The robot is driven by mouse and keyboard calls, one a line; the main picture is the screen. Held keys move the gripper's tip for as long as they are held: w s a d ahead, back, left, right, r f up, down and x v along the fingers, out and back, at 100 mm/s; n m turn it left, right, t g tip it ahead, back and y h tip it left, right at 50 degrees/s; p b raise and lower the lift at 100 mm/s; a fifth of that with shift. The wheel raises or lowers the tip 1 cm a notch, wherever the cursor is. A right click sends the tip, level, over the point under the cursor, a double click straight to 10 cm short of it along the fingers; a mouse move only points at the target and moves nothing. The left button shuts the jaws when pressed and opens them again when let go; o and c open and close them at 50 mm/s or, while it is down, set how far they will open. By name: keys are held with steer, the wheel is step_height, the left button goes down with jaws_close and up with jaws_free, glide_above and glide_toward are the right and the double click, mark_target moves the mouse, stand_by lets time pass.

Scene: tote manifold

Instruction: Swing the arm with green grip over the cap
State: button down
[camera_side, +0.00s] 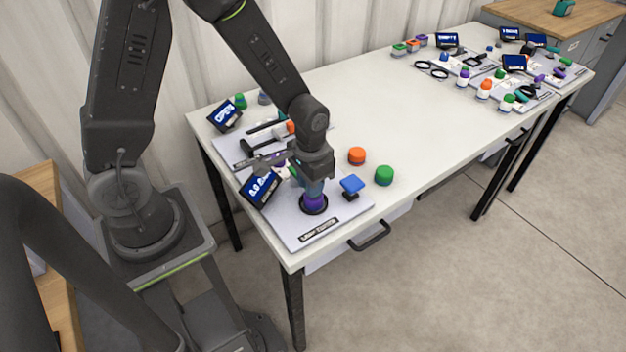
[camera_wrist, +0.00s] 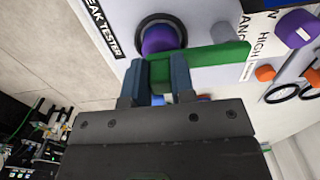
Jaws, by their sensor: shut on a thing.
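My gripper (camera_wrist: 160,80) is shut on a green grip (camera_wrist: 160,72) between its two blue fingers. A green bar (camera_wrist: 215,58) runs from there to the right in the wrist view. In the side view my gripper (camera_side: 315,187) points down right at the purple cap (camera_side: 314,203) on the leak tester plate (camera_side: 291,225). The green grip is mostly hidden there, so I cannot tell how far the bar overlaps the cap.
A tilted display (camera_side: 260,187) is at left. Another plate lies behind. The table's middle is clear.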

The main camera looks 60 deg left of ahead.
stand_by(0.4)
steer(key=c, duration=1)
jaws_free()
steer(key=shift+o, duration=0.2)
step_height(320, 180, up, 14)
steer(key=s+r+t, duration=0.5)
steer(key=s+r, duration=0.4)
steer(key=s, duration=0.3)
steer(key=shift+r+t, duration=0.15)
steer(key=shift+t, duration=0.15)
